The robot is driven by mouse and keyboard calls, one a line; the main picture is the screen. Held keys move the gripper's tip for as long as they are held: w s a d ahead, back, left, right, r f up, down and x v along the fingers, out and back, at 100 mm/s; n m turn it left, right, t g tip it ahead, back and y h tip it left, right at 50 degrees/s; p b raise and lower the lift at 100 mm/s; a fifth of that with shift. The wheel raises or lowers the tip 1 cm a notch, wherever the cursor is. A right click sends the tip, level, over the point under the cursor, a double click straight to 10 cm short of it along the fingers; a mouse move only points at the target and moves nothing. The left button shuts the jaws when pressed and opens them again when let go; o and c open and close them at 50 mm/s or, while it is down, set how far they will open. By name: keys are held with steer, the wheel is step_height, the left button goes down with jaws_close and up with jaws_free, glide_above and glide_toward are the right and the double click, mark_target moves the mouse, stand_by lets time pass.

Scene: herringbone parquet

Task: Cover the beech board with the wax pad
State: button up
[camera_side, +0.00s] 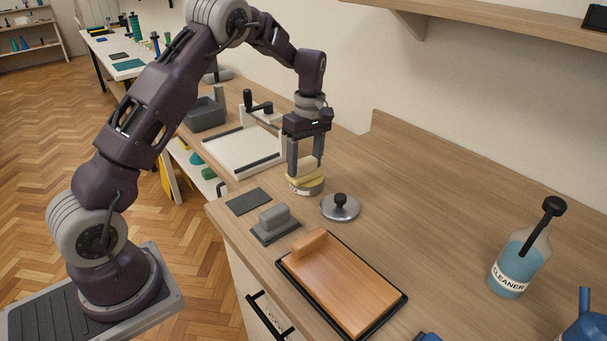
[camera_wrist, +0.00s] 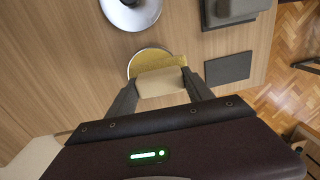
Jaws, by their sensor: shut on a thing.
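The wax pad (camera_side: 307,179) is a yellow pad with a cream grip block on top. It sits at the mouth of a round, labelled tin (camera_side: 306,189); I cannot tell whether it touches the wax. In the wrist view the yellow pad (camera_wrist: 158,61) shows against the tin's pale rim (camera_wrist: 132,66). My gripper (camera_side: 306,168) points down and is shut on the pad's cream block, also seen in the wrist view (camera_wrist: 160,82). The beech board (camera_side: 352,289), orange-brown, lies in a black-rimmed tray (camera_side: 384,314) near the bench's front edge.
A metal lid with a black knob (camera_side: 340,206) lies between tin and board. A grey block on a dark base (camera_side: 273,222) and a flat dark mat (camera_side: 248,201) lie along the front edge. A cleaner bottle (camera_side: 516,262) stands right. The bench behind the board is clear.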

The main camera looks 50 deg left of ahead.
step_height(320, 180, up, 7)
steer(key=shift+f, duration=0.1)
stand_by(0.3)
stand_by(0.4)
steer(key=shift+s+d, duration=0.1)
steer(key=shift+d, duration=0.05)
steer(key=s+d+r, duration=0.1)
steer(key=s+d, duration=0.6)
steer(key=d, duration=0.4)
steer(key=s+d, duration=0.7)
steer(key=d, duration=0.3)
glide_above(320, 262)
steer(key=shift+t, duration=0.4)
step_height(320, 262, down, 4)
steer(key=shift+f, duration=0.5)
steer(key=shift+f, duration=1.4)
